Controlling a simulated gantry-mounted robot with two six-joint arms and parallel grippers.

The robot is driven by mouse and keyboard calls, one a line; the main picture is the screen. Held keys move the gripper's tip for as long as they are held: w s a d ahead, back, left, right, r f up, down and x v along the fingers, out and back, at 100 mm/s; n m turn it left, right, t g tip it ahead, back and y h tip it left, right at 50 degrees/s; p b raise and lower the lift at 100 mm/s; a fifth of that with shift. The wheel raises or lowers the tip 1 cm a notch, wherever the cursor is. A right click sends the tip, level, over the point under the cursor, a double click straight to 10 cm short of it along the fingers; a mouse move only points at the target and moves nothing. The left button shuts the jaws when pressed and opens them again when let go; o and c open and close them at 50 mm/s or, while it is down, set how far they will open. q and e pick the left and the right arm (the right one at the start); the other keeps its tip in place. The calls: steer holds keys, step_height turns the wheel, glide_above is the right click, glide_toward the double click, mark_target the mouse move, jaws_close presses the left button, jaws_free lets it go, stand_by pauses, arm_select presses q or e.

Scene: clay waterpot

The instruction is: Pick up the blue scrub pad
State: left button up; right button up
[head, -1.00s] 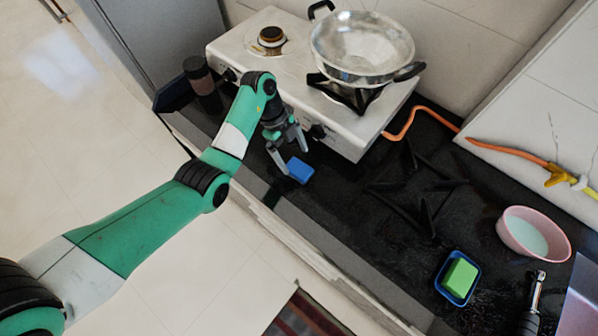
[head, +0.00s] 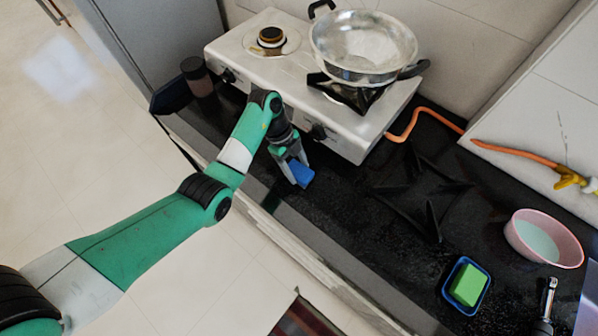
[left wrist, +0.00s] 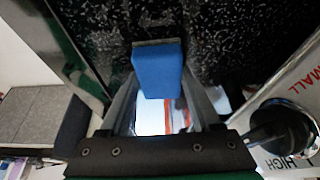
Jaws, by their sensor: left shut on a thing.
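The blue scrub pad (head: 302,174) is a small blue block at the black counter, in front of the white stove. My left gripper (head: 294,178) is around it, with its fingers pointing down and shut on the pad. In the left wrist view the pad (left wrist: 158,70) sits between the two fingertips of my left gripper (left wrist: 160,85). I cannot tell whether the pad still touches the counter. My right gripper is not in view; only a dark tool-like part shows at the lower right edge.
A white gas stove (head: 245,65) carries a metal pan (head: 362,45). A black burner grate (head: 420,195), a green block (head: 468,286) in a blue tray (head: 447,291) and a pink bowl (head: 568,250) stand to the right. An orange hose (head: 425,112) runs behind.

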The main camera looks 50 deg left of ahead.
arm_select(q)
steer(key=c, duration=0.4)
steer(key=shift+r, duration=0.1)
steer(key=shift+r+p, duration=0.3)
steer(key=r+p, duration=0.2)
steer(key=s+r+p, duration=0.1)
steer(key=r, duration=0.1)
steer(key=s+d+r+p, duration=0.1)
steer(key=r+p, duration=0.1)
steer(key=shift+r+p, duration=0.2)
steer(key=shift+p, duration=0.1)
steer(key=s+d+r+p, duration=0.1)
steer(key=s+r+p, duration=0.1)
steer(key=s+p, duration=0.1)
steer(key=s+d+r+p, duration=0.2)
steer(key=s+p, duration=0.2)
steer(key=p, duration=0.1)
steer(key=s+d+r+p, duration=0.1)
steer(key=s+p, duration=0.3)
steer(key=shift+d+r, duration=0.3)
steer(key=shift+r, duration=0.1)
